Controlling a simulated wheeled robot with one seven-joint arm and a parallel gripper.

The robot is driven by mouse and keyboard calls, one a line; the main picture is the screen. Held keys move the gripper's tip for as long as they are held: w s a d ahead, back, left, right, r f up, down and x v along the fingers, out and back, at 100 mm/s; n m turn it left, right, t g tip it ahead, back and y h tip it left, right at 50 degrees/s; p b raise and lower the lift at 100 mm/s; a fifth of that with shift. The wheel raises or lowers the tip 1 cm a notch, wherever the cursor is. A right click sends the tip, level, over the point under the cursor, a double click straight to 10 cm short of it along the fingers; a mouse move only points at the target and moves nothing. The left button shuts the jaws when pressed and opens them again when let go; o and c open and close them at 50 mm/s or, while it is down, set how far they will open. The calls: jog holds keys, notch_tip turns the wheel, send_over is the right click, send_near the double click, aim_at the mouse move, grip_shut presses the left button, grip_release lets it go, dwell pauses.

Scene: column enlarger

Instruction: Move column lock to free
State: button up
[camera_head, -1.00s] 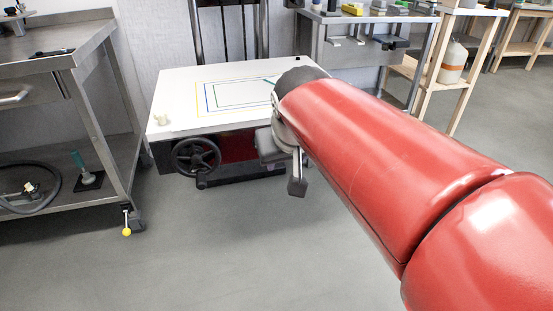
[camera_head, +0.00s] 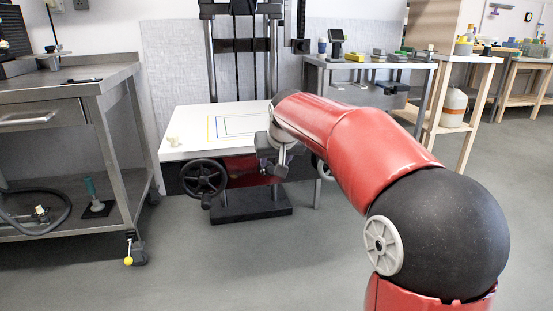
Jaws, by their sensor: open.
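The column enlarger has a white board (camera_head: 190,143) with nested coloured rectangles. Twin dark upright rails (camera_head: 238,75) rise behind it, with a dark carriage (camera_head: 240,9) at the top edge of the picture. A black handwheel (camera_head: 203,178) is under the board's front left. Another wheel (camera_head: 322,168) is partly hidden behind my red arm on the right. I cannot tell which part is the column lock. My gripper (camera_head: 275,165) is at the board's front right edge, small and partly hidden by my arm. It looks open and empty; contact cannot be judged.
A steel bench (camera_head: 110,82) with a lower shelf stands at left. A grey bench (camera_head: 365,65) with small items and a wooden stand (camera_head: 470,95) are at back right. A dark base plate (camera_head: 250,205) lies under the enlarger. The floor in front is clear.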

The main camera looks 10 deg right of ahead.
aim_at(272, 170)
jog(key=shift+b+x, duration=0.8)
jog(key=shift+x, duration=2.25)
jog(key=c, duration=0.9)
jog(key=shift+o, duration=0.2)
notch_tip(272, 170, down, 8)
jog(key=b, duration=0.5)
jog(key=shift+s+f, duration=0.2)
jog(key=shift+s, duration=0.05)
jog(key=o, duration=0.8)
jog(key=shift+r, duration=0.15)
jog(key=shift+r, duration=0.1)
